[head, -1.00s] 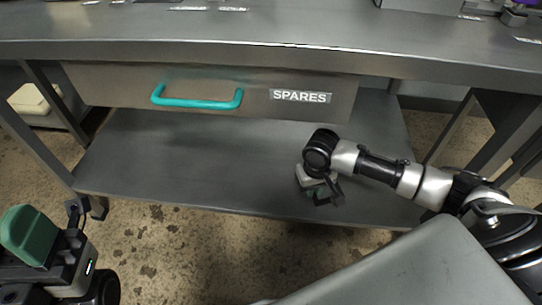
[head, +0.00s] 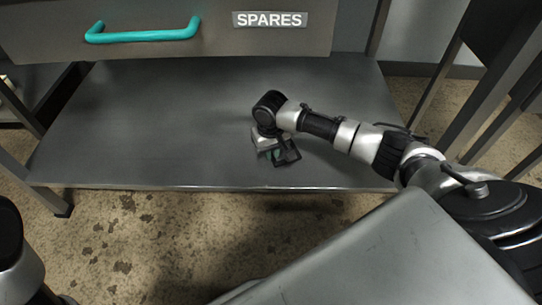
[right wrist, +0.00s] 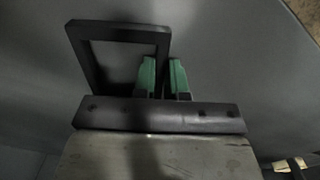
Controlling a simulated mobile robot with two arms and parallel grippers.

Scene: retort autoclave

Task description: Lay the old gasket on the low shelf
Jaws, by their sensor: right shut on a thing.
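The old gasket is a black, roughly square open frame, clearest in the right wrist view (right wrist: 120,30). In the head view it shows small and dark (head: 290,152) at my right gripper. My right gripper (head: 276,156) is over the front part of the grey metal low shelf (head: 150,130). In the right wrist view its green fingertips (right wrist: 163,78) are shut on one side of the gasket. The grey shelf surface fills the background behind the gasket; I cannot tell whether they touch. Only a part of my left arm shows at the lower left; its gripper is out of view.
The drawer labelled SPARES (head: 220,35), with a teal handle (head: 143,32), is above the shelf. Table legs stand at both sides. The shelf's left and middle are bare. The speckled floor (head: 120,235) lies in front.

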